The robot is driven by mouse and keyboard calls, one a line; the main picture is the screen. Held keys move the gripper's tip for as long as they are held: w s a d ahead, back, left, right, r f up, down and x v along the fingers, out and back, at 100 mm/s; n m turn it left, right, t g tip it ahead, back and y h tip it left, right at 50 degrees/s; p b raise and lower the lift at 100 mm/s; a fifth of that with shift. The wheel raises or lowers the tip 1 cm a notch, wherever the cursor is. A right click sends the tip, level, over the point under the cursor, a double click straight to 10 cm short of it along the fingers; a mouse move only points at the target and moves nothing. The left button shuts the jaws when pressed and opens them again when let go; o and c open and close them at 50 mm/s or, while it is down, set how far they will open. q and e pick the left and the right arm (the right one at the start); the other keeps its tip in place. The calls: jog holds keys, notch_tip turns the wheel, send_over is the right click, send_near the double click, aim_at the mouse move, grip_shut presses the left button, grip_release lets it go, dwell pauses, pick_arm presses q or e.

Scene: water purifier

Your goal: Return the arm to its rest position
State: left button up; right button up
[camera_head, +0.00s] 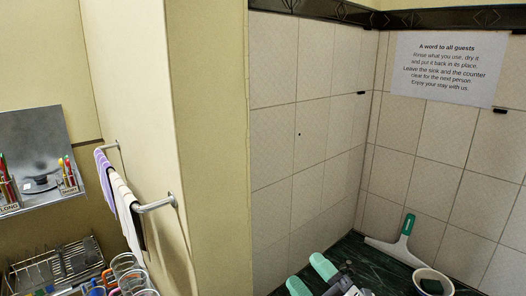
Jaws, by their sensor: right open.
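My right gripper (311,277) is at the bottom edge, right of the middle. Its two teal finger pads are spread apart with nothing seen between them, so it is open. It is above or in front of the dark green counter (342,252); the gap to the counter cannot be told. Most of my right arm is cut off by the bottom edge. My left gripper is not in view. No water purifier shows.
A squeegee (393,252) with a green handle leans by the tiled corner. A white-rimmed pot (452,289) stands right of my gripper. A beige pillar (213,150) is on the left, with a towel rail (156,205), a dish rack (60,268) and several glasses (132,277) beyond.

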jog(key=s+d+f+m+g+h, duration=0.1)
jog(key=s+d+f+m+h, duration=0.1)
jog(key=d+f+m+h, duration=0.5)
jog(key=s+d+f+m+g+h, duration=0.1)
jog(key=s+d+f+m+h, duration=0.3)
jog(key=m+h, duration=0.55)
jog(key=s+d+f+m+g+y, duration=0.1)
jog(key=s+f+g, duration=0.5)
jog(key=s, duration=0.3)
jog(key=s+f+m+g+y, duration=0.1)
jog(key=s+f+m+g, duration=0.1)
jog(key=s+f+g, duration=0.6)
notch_tip(320, 180, down, 31)
jog(key=s+t+b, duration=0.1)
jog(key=s+b, duration=0.1)
jog(key=b, duration=0.4)
jog(key=s+d+f+g+b, duration=0.1)
jog(key=s+d+f+b, duration=0.2)
jog(key=s+f, duration=1.3)
notch_tip(320, 180, down, 4)
jog(key=shift+s+r+b, duration=0.15)
jog(key=shift+r+b, duration=0.05)
jog(key=shift+b, duration=0.25)
